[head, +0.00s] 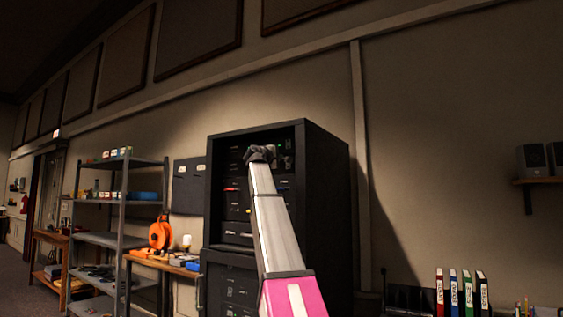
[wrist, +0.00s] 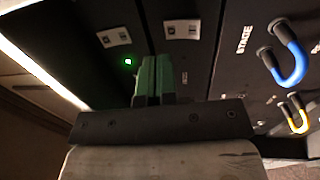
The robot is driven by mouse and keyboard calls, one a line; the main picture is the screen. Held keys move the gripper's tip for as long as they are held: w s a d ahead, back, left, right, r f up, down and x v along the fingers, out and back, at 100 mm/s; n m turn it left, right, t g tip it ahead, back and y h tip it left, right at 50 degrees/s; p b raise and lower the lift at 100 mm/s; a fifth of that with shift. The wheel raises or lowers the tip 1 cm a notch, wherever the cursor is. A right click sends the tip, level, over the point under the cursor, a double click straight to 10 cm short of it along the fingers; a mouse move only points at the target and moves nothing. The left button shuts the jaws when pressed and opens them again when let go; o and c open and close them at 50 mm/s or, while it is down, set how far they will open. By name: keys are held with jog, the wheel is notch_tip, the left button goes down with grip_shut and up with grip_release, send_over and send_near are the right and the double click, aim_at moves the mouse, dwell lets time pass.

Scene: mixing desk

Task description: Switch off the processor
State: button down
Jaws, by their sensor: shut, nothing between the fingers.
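A black equipment rack (head: 335,190) stands against the wall in the head view, with several dark units in its open front. My arm reaches up to it and covers part of those units. In the wrist view my gripper (wrist: 154,62) is shut and empty, its green fingers close in front of a dark panel. A small lit green light (wrist: 128,62) shows just left of the fingertips. Two pale switch plates (wrist: 115,36) (wrist: 182,28) lie beyond the fingers, to the left and right. I cannot read which unit is the processor, or tell whether the fingertips touch the panel.
A blue cable loop (wrist: 292,68) and a yellow one (wrist: 297,122) stick out at the right, beside a "STAGE" label. A metal shelf (head: 120,205) and a bench with an orange reel (head: 160,232) stand left of the rack. Binders (head: 467,292) stand at lower right.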

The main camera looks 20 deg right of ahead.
jog(key=r+v, duration=0.1)
jog(key=v, duration=0.7)
jog(key=shift+r, duration=0.45)
jog(key=shift+s, duration=0.1)
jog(key=w+a+f+m+g+y, duration=0.1)
jog(key=w+a+f+y, duration=0.15)
jog(key=f, duration=1.75)
jog(key=w+a+f+g+y, duration=0.1)
jog(key=w+f+g+y, duration=0.2)
jog(key=f, duration=1.8)
jog(key=s+a+f+m+g+y, duration=0.1)
jog(key=s+a+f+y, duration=0.15)
jog(key=f, duration=0.95)
jog(key=s+a+f+m+g+y, duration=0.15)
jog(key=s+f, duration=0.25)
jog(key=f, duration=0.9)
jog(key=s+a+f+m+g+y, duration=0.2)
jog(key=s+a+f, duration=0.1)
jog(key=s+f, duration=0.9)
jog(key=s+a+f+m+g+y, duration=0.2)
jog(key=s+a+f+g+y, duration=0.1)
jog(key=s+f, duration=1)
notch_tip(320, 180, down, 5)
jog(key=shift+s+a+r+y, duration=0.1)
jog(key=shift+s+a+y, duration=0.2)
jog(key=shift+a, duration=0.55)
jog(key=shift+w+g, duration=0.1)
jog(key=shift+g, duration=0.15)
